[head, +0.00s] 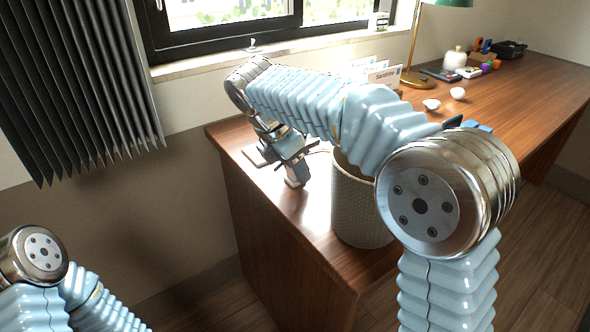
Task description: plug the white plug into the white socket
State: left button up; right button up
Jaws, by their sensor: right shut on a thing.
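My right arm reaches over the desk, and my right gripper (296,166) is low above its left end, pointing down. It is shut on a small pale piece, which I take to be the white plug (297,180); the fingers hide part of it. A flat pale piece (256,155) beside the gripper, near the desk's left edge, may be the white socket, but it is small and partly covered. I cannot tell whether plug and socket touch. Only part of my left arm shows at bottom left; its gripper is outside the view.
A woven bin (356,212) stands close to the right of my gripper, partly behind my arm. Cards (384,76), white cups (431,105) and a brass lamp (414,78) are farther back on the wooden desk (520,90). A dark curtain (75,90) hangs at left.

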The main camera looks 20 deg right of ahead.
notch_tip(320, 180, up, 4)
jog(key=shift+f+p, duration=0.2)
jog(key=shift+p, duration=0.15)
jog(key=s+a+r, duration=0.2)
jog(key=s+r, duration=0.1)
jog(key=s+a+r, duration=0.3)
jog(key=s, duration=0.1)
jog(key=s+a+r, duration=0.3)
jog(key=s, duration=0.1)
jog(key=shift+s+r+p, duration=0.2)
jog(key=shift+s+p, duration=0.05)
jog(key=shift+p, duration=0.05)
